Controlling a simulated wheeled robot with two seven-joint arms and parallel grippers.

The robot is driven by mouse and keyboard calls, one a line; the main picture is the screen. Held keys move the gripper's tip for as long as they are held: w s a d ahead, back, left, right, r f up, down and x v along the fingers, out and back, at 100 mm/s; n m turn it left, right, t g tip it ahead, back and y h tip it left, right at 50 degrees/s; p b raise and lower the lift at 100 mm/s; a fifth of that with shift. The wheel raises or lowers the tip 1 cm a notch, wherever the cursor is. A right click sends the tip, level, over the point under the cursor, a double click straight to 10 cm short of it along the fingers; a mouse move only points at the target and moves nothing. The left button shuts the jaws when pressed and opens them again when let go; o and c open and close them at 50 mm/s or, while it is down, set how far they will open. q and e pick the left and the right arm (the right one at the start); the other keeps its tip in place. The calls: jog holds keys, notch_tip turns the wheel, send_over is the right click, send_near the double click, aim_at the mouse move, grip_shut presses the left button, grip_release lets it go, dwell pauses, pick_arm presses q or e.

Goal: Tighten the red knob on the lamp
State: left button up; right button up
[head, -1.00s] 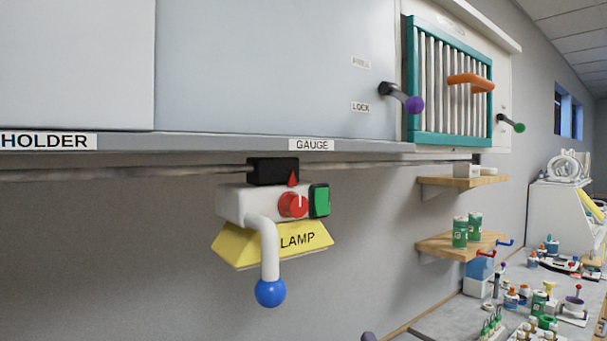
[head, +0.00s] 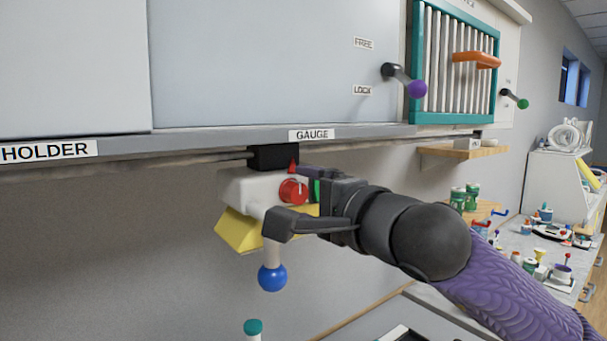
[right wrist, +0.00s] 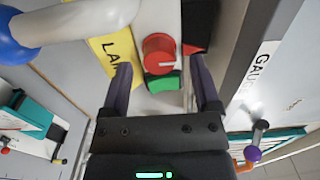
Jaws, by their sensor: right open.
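The lamp hangs under the cabinet, with a white body (head: 247,186), a yellow shade (head: 238,231) lettered LAMP and a white arm ending in a blue ball (head: 272,278). The round red knob (head: 291,190) is on the body's front and bears a white line; a red pointer (head: 293,166) stands above it. My right gripper (head: 288,197) is open, its fingers reaching along both sides of the knob area. In the right wrist view the knob (right wrist: 157,50) lies between and slightly beyond the fingertips, with no clear contact. A green block (right wrist: 163,83) sits between the fingers. My left gripper is out of view.
The cabinet's lower edge (head: 210,143) and a rail (head: 130,164) run close above the lamp. A black clamp (head: 272,157) joins the lamp to the rail. A purple-tipped lever (head: 405,79) stands out at upper right. A cluttered bench is at far right.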

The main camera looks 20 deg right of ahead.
jog(key=shift+w+a, duration=0.25)
jog(key=shift+w, duration=0.3)
jog(key=shift+f, duration=0.1)
grip_shut()
jog(key=shift+f+m+b, duration=0.15)
jog(key=shift+m+b, duration=0.25)
jog(key=shift+b, duration=0.35)
jog(key=m+b, duration=0.4)
jog(key=b, duration=0.1)
jog(key=shift+f, duration=0.1)
jog(key=shift+m+b, duration=0.8)
jog(key=shift+m, duration=0.2)
jog(key=m+b, duration=0.3)
jog(key=m, duration=0.2)
jog(key=m+b, duration=0.1)
jog(key=m, duration=0.2)
jog(key=shift+m+b, duration=0.3)
jog(key=shift+b, duration=0.05)
jog(key=shift+r+m+b, duration=0.2)
jog(key=shift+m+b, duration=0.2)
jog(key=shift+m, duration=0.8)
